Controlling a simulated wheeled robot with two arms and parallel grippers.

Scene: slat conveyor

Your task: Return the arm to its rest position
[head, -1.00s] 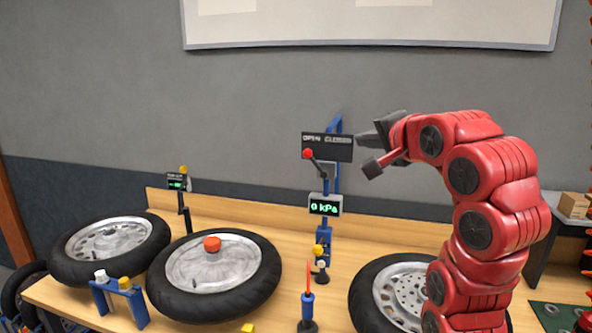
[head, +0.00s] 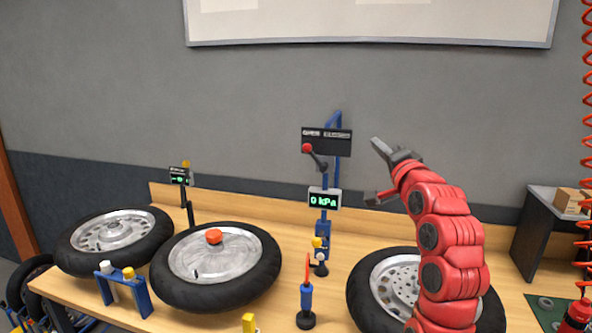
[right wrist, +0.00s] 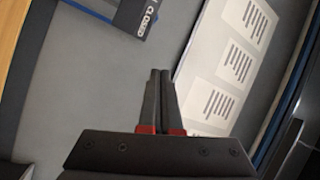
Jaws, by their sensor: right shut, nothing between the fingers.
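My right gripper (head: 378,145) is raised above the bench at the right, to the right of the dark sign panel (head: 338,141) on the blue stand. It touches nothing in view. In the right wrist view its two dark fingers (right wrist: 161,98) are together with nothing between them. My red right arm (head: 445,240) rises from the bottom and covers part of the right wheel (head: 367,285). My left gripper is not in view.
The blue stand carries a red-knobbed lever (head: 308,148) and a "0 kPa" display (head: 324,200). Two more wheels lie left; one has a red cap (head: 214,236). An upright tool (head: 307,295) stands at the front. A red coiled hose (head: 588,120) hangs at the right edge.

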